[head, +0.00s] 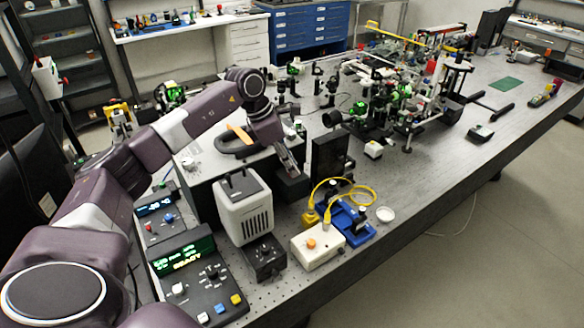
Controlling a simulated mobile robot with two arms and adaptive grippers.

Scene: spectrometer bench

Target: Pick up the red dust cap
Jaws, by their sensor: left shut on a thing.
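My left gripper (291,165) reaches in from the left over the dark box behind the grey-white instrument. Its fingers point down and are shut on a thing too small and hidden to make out. I cannot pick out a red dust cap with certainty. A small orange-red round part (311,243) sits on top of the white box (318,256) at the front, below and apart from the gripper. My right gripper is not in view.
A grey-white instrument (243,208), a black upright plate (329,155) and a blue fixture with yellow cable (349,221) crowd the near bench. Optics fill the bench behind. The right front of the bench is mostly clear.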

